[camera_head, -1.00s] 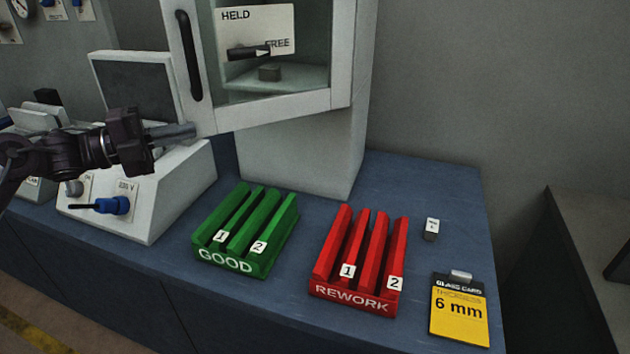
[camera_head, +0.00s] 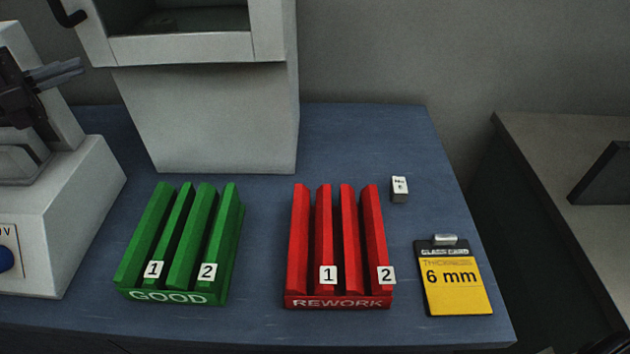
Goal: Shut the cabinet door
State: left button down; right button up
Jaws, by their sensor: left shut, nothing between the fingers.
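The light grey cabinet (camera_head: 213,115) stands at the back of the blue bench, and its upper part is cut off by the top edge. The lower part of its window frame (camera_head: 190,48) shows, with a dark handle (camera_head: 68,14) at the upper left. Too little of the door shows to tell whether it is fully shut or ajar. My left gripper (camera_head: 80,67) is at the left edge, shut and empty, its fingers pointing right. It appears below the handle and left of the frame's lower corner, apart from both. My right gripper is not in view.
A green GOOD rack (camera_head: 170,296) and a red REWORK rack (camera_head: 335,302) stand on the bench (camera_head: 365,140). A small labelled block (camera_head: 400,190) and a yellow 6 mm card (camera_head: 455,285) lie to the right. A white device (camera_head: 70,200) stands at left.

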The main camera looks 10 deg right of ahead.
pick_arm(q)
jog(key=shift+w, duration=0.4)
